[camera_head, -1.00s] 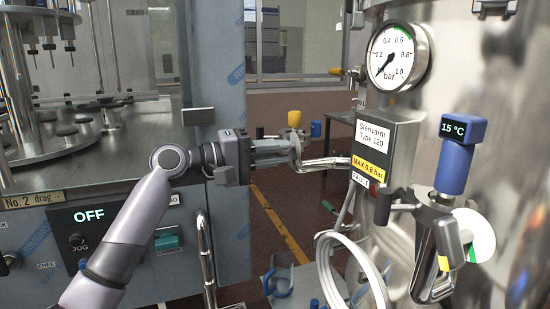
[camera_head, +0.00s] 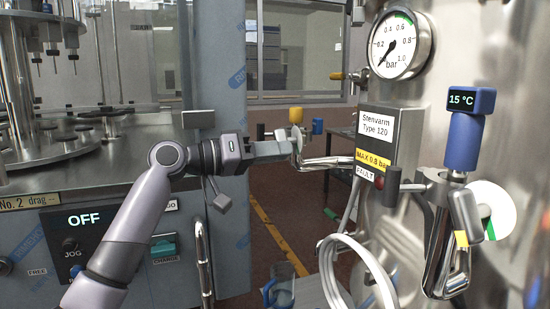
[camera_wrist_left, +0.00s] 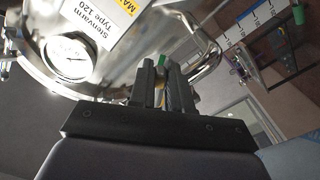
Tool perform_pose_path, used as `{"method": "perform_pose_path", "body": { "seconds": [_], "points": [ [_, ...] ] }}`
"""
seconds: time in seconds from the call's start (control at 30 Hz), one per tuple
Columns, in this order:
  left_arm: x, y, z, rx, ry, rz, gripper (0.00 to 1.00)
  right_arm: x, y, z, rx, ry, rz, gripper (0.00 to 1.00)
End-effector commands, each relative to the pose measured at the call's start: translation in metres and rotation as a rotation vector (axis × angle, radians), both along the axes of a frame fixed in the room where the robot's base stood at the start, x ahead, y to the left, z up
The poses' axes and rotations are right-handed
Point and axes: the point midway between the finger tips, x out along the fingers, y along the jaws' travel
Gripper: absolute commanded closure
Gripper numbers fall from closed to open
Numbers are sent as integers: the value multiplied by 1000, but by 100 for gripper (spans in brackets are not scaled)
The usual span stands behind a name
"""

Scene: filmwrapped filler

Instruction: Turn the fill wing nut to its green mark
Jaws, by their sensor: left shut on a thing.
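My left gripper (camera_head: 284,149) reaches in from the left to the end of the bent steel pipe (camera_head: 335,161) on the tank's left side. Its fingers are shut on a small part there, which I take to be the fill wing nut; the fingers mostly hide it. In the left wrist view a little of the wing nut (camera_wrist_left: 157,73) shows between the fingertips of the left gripper (camera_wrist_left: 160,80). A green patch (camera_wrist_left: 162,60), perhaps the mark, lies just beyond them. The nut's exact angle to it cannot be told. My right gripper is out of view.
The steel tank (camera_head: 440,80) fills the right side, with a pressure gauge (camera_head: 399,45), a "Stenvarm Type 120" box (camera_head: 378,135) and a blue 15 °C display (camera_head: 466,130). A white hose (camera_head: 345,245) loops below. A machine panel reading OFF (camera_head: 88,217) stands left.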

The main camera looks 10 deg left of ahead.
Motion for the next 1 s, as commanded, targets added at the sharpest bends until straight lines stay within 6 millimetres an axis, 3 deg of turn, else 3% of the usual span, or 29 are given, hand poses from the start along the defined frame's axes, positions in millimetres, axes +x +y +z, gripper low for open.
{"method": "perform_pose_path", "body": {
  "seconds": [0.73, 0.77, 0.83, 1.0],
  "points": [
    [1, 0, 1, 49, -80, 1, 100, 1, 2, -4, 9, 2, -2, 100],
    [1, 0, 1, 49, -80, 1, 79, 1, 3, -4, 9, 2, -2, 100],
    [1, 0, 1, 50, -80, 0, 56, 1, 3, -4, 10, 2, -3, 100],
    [1, 1, 0, 50, -78, 0, 56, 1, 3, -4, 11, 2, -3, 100]
  ]
}}
